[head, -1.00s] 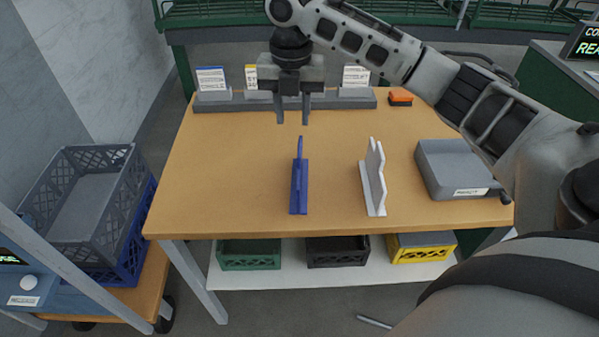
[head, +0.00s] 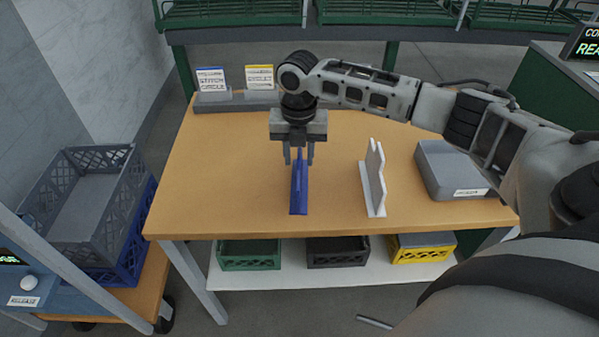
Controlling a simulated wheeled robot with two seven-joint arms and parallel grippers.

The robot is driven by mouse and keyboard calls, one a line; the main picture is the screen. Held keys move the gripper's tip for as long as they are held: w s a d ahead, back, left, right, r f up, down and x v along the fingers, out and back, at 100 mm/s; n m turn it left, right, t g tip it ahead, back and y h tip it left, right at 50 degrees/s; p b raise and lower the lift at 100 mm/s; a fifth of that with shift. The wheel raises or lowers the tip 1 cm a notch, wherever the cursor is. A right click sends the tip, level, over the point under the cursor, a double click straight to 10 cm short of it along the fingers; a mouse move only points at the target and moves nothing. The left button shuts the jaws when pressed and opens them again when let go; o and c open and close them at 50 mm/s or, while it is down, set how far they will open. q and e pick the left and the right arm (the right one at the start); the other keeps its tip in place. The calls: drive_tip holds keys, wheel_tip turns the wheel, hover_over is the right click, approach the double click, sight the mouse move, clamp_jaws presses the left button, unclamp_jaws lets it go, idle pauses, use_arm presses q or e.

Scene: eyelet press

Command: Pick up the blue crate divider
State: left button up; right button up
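The blue crate divider (head: 299,189) stands on the wooden table, its upright plate running front to back on a flat base. My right gripper (head: 299,157) is at the divider's far end, pointing down. Its two fingers are apart, one on each side of the upright plate's top. I cannot tell whether the fingers touch the plate. The gripper body hides the top of the far end. My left gripper is not in the head view.
A white divider (head: 374,180) stands to the right on the table (head: 225,185). A grey box (head: 453,171) lies further right. A card rack (head: 225,103) is at the back. Grey (head: 85,205) and blue crates are at the left. The table's left part is clear.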

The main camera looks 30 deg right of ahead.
drive_tip(key=shift+s+f, duration=0.1)
drive_tip(key=shift+f, duration=1.45)
clamp_jaws()
drive_tip(key=shift+r, duration=0.15)
